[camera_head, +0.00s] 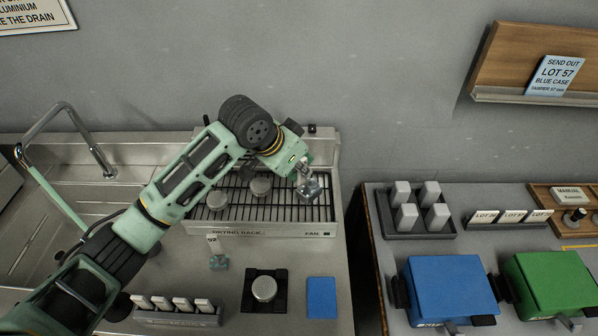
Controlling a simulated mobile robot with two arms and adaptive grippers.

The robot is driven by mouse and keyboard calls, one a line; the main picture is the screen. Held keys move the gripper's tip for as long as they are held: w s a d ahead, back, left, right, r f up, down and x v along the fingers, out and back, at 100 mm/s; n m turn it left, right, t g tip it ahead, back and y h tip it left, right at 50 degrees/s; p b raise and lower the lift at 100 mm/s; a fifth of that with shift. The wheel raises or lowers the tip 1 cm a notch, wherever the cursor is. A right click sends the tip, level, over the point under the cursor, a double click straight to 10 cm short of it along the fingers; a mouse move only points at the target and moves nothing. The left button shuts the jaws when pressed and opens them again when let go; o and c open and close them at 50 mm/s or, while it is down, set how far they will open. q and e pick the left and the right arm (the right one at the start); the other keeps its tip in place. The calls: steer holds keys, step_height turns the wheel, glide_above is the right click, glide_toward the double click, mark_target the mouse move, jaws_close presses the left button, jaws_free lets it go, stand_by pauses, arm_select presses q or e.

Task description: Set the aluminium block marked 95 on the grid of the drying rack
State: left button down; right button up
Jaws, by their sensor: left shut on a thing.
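The drying rack (325,214) stands at the back of the left counter, with a dark bar grid and a front lip lettered "DRYING RACK" and "FAN". My left gripper (304,175) is over the right part of the grid, shut on a small grey block (312,189). The block's mark is not readable, and I cannot tell whether it touches the bars. A small grey piece (218,262) with a tag like "92" is in front of the rack. My right gripper is not in view.
A sink (30,225) with a tap is at left. In front are a holder of several grey pieces (178,319), a black pad (250,304) with a round metal piece, and a blue mat (321,298). Blue (450,285) and green (555,280) cases stand right, beyond a gap.

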mark_target(300, 176)
arm_select(q)
steer(key=f, duration=0.1)
steer(key=w+f+p, duration=0.1)
steer(key=f, duration=0.1)
steer(key=shift+w+a+f+p, duration=0.15)
steer(key=shift+w+f+p, duration=0.15)
steer(key=shift+w+p, duration=0.1)
steer(key=shift+f, duration=0.75)
steer(key=c, duration=2.3)
jaws_free()
steer(key=shift+f, duration=0.1)
steer(key=o, duration=0.3)
steer(key=shift+o, duration=0.7)
steer(key=shift+r, duration=0.25)
steer(key=b+v, duration=0.2)
steer(key=v, duration=0.9)
steer(key=shift+s+a+r, duration=0.15)
steer(key=shift+r, duration=0.2)
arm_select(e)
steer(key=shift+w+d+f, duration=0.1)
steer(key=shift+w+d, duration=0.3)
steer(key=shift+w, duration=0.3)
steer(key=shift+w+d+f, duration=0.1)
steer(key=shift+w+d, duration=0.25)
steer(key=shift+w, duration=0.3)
